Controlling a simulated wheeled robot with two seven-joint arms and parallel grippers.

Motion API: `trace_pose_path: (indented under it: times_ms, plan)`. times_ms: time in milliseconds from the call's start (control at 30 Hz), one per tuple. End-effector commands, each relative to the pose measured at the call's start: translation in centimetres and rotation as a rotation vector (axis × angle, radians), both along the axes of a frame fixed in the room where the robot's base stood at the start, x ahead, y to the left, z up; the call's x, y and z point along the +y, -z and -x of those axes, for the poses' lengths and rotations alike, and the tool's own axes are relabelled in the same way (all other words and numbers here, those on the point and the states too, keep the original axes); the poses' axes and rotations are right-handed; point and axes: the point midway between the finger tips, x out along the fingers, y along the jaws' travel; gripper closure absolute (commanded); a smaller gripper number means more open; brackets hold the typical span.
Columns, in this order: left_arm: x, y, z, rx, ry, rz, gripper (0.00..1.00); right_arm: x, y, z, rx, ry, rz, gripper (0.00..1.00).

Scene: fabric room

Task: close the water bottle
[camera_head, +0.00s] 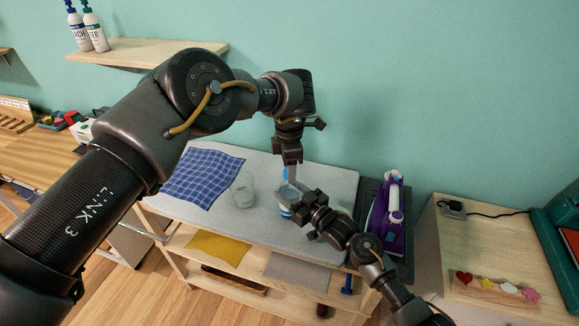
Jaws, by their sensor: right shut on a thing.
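The water bottle (285,211) stands on the grey padded top of the table, near its middle; only small blue and clear parts show between my grippers. My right gripper (291,193) reaches in from the lower right and is shut on the bottle's side. My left gripper (290,176) points straight down just above the bottle. A bit of light blue, perhaps the cap (285,174), shows at its fingertips; whether the fingers are closed on it cannot be made out. Whether the cap touches the bottle is hidden.
A clear glass (242,190) and a blue plaid cloth (203,176) lie left of the bottle on the padded top (336,184). A purple iron (388,215) stands to the right. A wall shelf (145,52) holds two white bottles (95,30).

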Motion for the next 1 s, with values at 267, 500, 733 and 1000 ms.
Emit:
trace_pose_path:
  times_ms: [267, 500, 733, 1000]
  plan:
    - [0.0, -0.3, 0.0, 0.000, -0.001, 0.000, 0.51, 0.0, 0.0, 0.0, 0.001, 0.001, -0.001, 1.00]
    - [0.0, -2.9, -0.1, -0.002, -0.002, 0.000, 0.51, 0.0, 0.0, 0.0, 0.001, 0.001, -0.001, 1.00]
    - [0.0, -4.5, 0.0, 0.001, -0.001, -0.001, 0.51, 0.0, 0.0, 0.0, 0.001, 0.001, -0.001, 1.00]
    - [0.0, -4.8, -0.1, -0.004, -0.001, -0.001, 0.54, 0.0, 0.0, 0.0, 0.000, 0.001, 0.000, 1.00]
